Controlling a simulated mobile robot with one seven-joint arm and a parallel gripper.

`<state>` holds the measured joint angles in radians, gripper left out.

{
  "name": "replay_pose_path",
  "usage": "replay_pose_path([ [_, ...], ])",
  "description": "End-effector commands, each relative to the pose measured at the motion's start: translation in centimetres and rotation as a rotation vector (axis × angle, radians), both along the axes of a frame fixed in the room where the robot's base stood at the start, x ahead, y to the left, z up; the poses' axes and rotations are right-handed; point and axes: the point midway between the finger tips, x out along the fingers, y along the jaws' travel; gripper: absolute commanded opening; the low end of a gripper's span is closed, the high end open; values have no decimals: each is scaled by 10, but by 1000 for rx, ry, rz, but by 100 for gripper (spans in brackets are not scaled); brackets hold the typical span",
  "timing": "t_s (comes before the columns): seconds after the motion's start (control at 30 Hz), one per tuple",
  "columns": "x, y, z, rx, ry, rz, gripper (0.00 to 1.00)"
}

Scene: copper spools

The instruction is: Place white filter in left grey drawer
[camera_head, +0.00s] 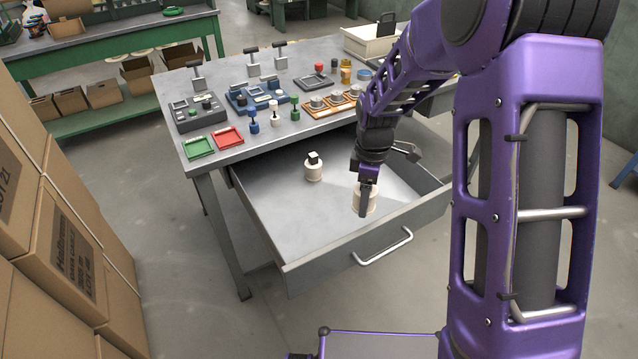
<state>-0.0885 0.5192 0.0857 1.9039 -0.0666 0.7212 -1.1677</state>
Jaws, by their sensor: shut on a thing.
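The left grey drawer (276,199) is pulled open under the metal table. My gripper (366,203) points down inside the drawer, towards its front right, and is shut on a white filter (370,198). The held filter is close to the drawer floor; I cannot tell whether it touches it. Part of it is hidden behind the gripper's fingers. A second white cylinder with a dark top (313,170) stands upright in the drawer, to the left of and behind my gripper.
The drawer's front panel and handle (383,247) are close to my gripper. The tabletop (308,58) holds several fixtures, a green tray (199,147) and a red tray (229,136). Stacked cardboard boxes (75,240) stand at the left. The drawer's left part is clear.

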Motion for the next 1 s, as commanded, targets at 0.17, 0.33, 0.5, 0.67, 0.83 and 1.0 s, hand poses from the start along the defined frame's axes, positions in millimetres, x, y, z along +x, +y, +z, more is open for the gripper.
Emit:
replay_pose_path([
  [0.17,8,28,-24,1,1,459,8],
  [0.33,13,51,-41,1,1,843,8],
  [0.5,15,64,-51,1,1,1086,8],
  [0.67,16,69,-63,2,2,1173,8],
  [0.83,15,69,-96,1,4,1181,8],
  [1.0,16,69,-116,1,1,1180,8],
])
